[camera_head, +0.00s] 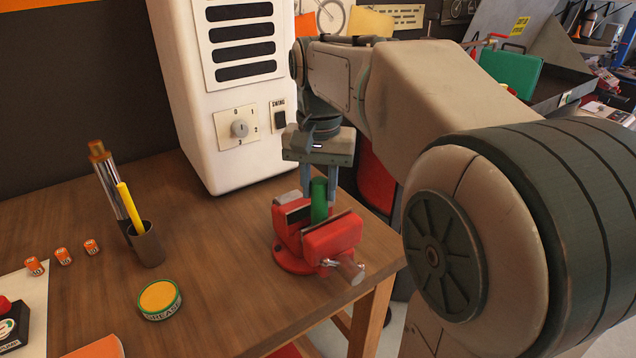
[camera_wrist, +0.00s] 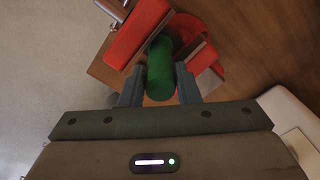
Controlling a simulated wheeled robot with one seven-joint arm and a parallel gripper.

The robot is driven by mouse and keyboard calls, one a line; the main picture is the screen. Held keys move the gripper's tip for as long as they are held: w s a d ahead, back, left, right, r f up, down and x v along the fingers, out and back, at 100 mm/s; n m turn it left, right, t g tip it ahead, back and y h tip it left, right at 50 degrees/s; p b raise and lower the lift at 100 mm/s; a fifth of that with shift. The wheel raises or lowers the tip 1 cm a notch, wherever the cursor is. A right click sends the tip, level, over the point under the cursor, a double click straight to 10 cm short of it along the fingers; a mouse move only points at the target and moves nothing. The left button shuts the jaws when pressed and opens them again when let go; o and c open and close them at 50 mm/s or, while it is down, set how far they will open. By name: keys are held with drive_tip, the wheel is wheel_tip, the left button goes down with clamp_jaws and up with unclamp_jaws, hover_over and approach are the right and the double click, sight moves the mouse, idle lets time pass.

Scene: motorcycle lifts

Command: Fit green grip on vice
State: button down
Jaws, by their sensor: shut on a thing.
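The red vice (camera_head: 331,237) stands on the wooden table near its right corner, its two jaws apart. The green grip (camera_head: 319,201) is an upright green cylinder at the vice, its lower end between the jaws. My gripper (camera_head: 319,188) points down from above, with its fingers on either side of the grip. In the wrist view the green grip (camera_wrist: 160,68) lies between my two fingers (camera_wrist: 160,92), and the red vice (camera_wrist: 140,32) shows just beyond it. My gripper is shut on the grip. How deep the grip sits in the vice is hidden by the jaws.
A white heater-like cabinet (camera_head: 230,90) stands behind the vice. A dark cup (camera_head: 148,245) with a brush and yellow pencil, a grease tin (camera_head: 159,299) and several small orange cylinders (camera_head: 64,256) are to the left. The table (camera_head: 225,262) is clear between tin and vice.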

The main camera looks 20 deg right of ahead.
drive_tip(key=c, duration=0.6)
unclamp_jaws()
drive_tip(key=shift+r+p, duration=3.65)
drive_tip(key=shift+r, duration=0.35)
drive_tip(key=s+f+n+t, duration=0.3)
drive_tip(key=s+f+n, duration=0.2)
drive_tip(key=s+f, duration=0.7)
drive_tip(key=shift+s+f+n, duration=0.3)
drive_tip(key=shift+s, duration=0.75)
